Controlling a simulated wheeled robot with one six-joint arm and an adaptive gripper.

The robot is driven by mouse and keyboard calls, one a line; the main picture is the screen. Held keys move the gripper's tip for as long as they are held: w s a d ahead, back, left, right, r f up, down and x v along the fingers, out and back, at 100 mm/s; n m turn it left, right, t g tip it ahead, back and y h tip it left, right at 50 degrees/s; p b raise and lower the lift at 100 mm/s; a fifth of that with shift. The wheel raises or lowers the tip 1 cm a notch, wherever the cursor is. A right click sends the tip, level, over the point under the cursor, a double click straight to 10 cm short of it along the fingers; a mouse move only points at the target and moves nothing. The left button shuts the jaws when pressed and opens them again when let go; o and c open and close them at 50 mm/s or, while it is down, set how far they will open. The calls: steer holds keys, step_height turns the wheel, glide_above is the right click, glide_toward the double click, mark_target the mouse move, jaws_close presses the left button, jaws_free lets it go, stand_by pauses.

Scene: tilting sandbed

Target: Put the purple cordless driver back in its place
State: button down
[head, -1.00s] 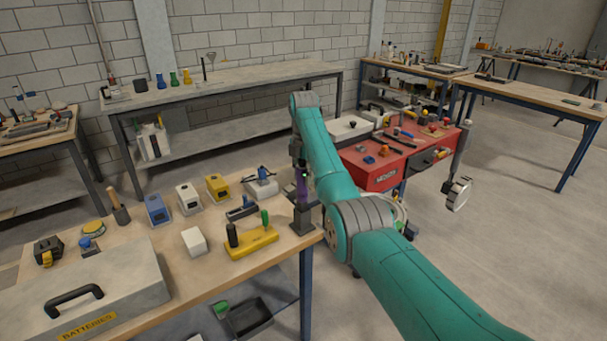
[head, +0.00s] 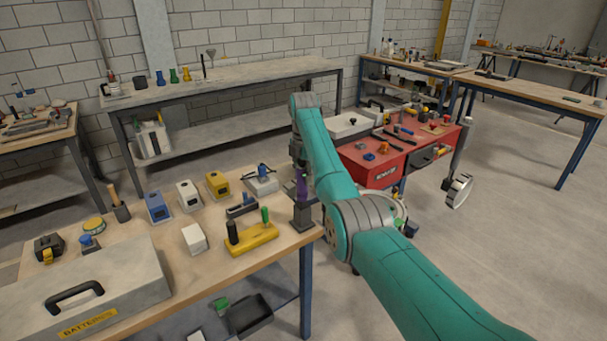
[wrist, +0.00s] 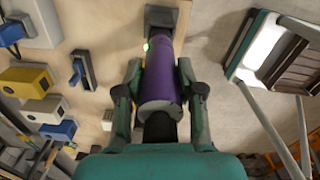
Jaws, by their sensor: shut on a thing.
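The purple cordless driver (head: 302,182) is upright at the right corner of the wooden bench, directly above a dark grey holder (head: 303,216). In the wrist view the purple body (wrist: 171,68) points away from me, its far end at the dark holder (wrist: 160,17). I cannot tell whether it is fully seated. A small green light shows beside that end. My gripper (wrist: 161,78) is shut on the driver, one finger on each side. In the head view my arm hides most of the gripper.
A yellow stand (head: 251,240) with black and green handles is left of the holder. Blue, white and yellow boxes (head: 217,185) stand behind it. A grey batteries case (head: 110,285) lies at the front left. A red tool cart (head: 375,172) is beyond my arm.

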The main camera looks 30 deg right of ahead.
steer(key=shift+f, duration=1.2)
steer(key=shift+c, duration=0.8)
jaws_free()
steer(key=shift+f, duration=0.1)
steer(key=shift+r, duration=4.05)
